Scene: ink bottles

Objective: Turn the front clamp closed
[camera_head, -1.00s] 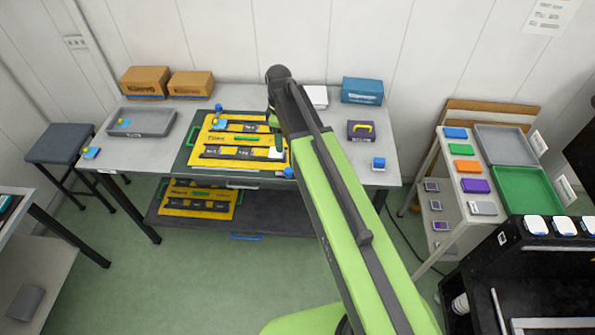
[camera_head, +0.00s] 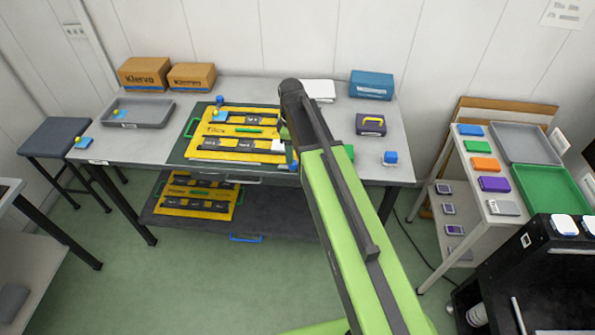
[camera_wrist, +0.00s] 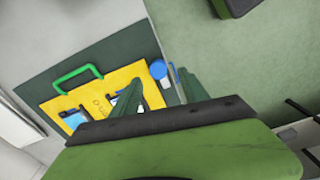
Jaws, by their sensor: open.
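The front clamp is a small blue knob (camera_head: 294,165) at the front right corner of the yellow plate (camera_head: 210,154), beside my arm in the head view. In the wrist view the blue clamp (camera_wrist: 158,69) has a round top and stands by the plate's edge, with a thin blue part to its right. My gripper (camera_wrist: 160,80) is open, its two green fingers pointing toward the clamp, one on each side in the picture. I cannot tell whether they touch it. In the head view my arm hides most of the gripper.
The dark green board (camera_head: 178,158) with a green handle (camera_wrist: 78,78) lies under the plate. Another blue clamp (camera_head: 219,100) stands at its back. A grey tray (camera_head: 137,113) is at left.

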